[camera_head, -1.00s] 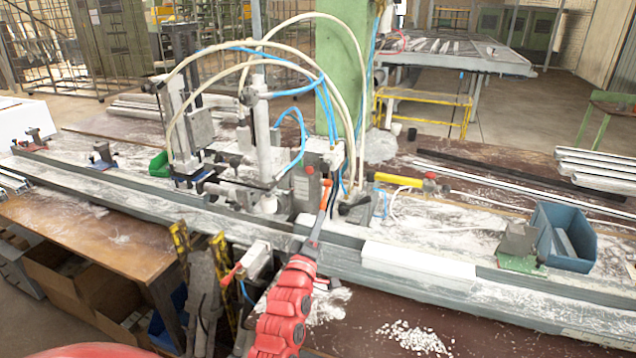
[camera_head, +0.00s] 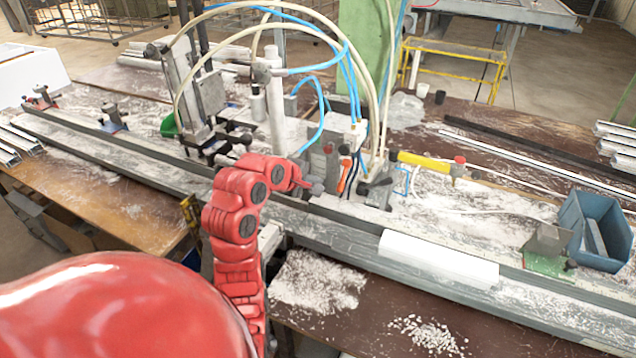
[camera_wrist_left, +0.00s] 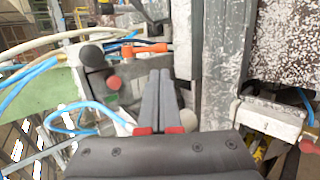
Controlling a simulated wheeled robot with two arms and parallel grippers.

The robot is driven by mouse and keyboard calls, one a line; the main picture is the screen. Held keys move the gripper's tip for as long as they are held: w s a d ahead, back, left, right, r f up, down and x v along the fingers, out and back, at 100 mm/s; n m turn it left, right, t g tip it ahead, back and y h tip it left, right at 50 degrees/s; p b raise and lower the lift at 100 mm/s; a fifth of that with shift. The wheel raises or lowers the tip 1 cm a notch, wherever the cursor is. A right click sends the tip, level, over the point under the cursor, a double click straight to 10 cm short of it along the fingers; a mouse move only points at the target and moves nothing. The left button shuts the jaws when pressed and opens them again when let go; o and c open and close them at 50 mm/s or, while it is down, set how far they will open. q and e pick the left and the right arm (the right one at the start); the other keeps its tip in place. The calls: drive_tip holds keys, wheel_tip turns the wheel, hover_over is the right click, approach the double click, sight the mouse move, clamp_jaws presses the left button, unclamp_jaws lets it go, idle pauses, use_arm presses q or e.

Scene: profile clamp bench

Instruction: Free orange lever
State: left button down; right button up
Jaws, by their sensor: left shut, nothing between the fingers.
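The orange lever (camera_head: 345,176) stands at the front of the clamp unit (camera_head: 328,158), right of my left gripper. In the left wrist view the orange lever (camera_wrist_left: 145,49) lies across the picture just beyond the fingertips. My left gripper (camera_head: 312,186) is at the end of the red arm, in front of the clamp unit. Its two grey fingers (camera_wrist_left: 162,72) are together and hold nothing. A small gap shows between fingertips and lever in the picture; I cannot tell whether they touch. My right gripper is not in view.
Pale and blue hoses (camera_head: 345,75) arch over the clamp unit. A yellow handle (camera_head: 422,160) and a black knob (camera_wrist_left: 91,54) are close by. A long grey rail (camera_head: 345,235) carries a white profile (camera_head: 440,262). A blue bin (camera_head: 597,232) stands at the right.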

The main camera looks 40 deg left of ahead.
sight(339, 186)
use_arm(q)
drive_tip(key=p+x, duration=0.3)
drive_tip(key=x, duration=0.7)
drive_tip(key=shift+w+f+p, duration=0.1)
drive_tip(key=shift+w+p, duration=0.2)
drive_tip(key=shift+p, duration=0.05)
drive_tip(key=shift+w+f, duration=0.35)
drive_tip(key=shift+f, duration=0.05)
drive_tip(key=f+t+b, duration=0.1)
drive_tip(key=b, duration=0.1)
drive_tip(key=w+f+t+b, duration=0.1)
drive_tip(key=f+t+b, duration=0.1)
drive_tip(key=b, duration=0.1)
drive_tip(key=shift+a+t+y+b, duration=0.1)
drive_tip(key=shift+t+y+b, duration=0.2)
drive_tip(key=shift+b, duration=0.05)
drive_tip(key=shift+w, duration=0.15)
drive_tip(key=shift+r+t, duration=0.25)
drive_tip(key=shift+t, duration=0.05)
drive_tip(key=shift+a, duration=0.1)
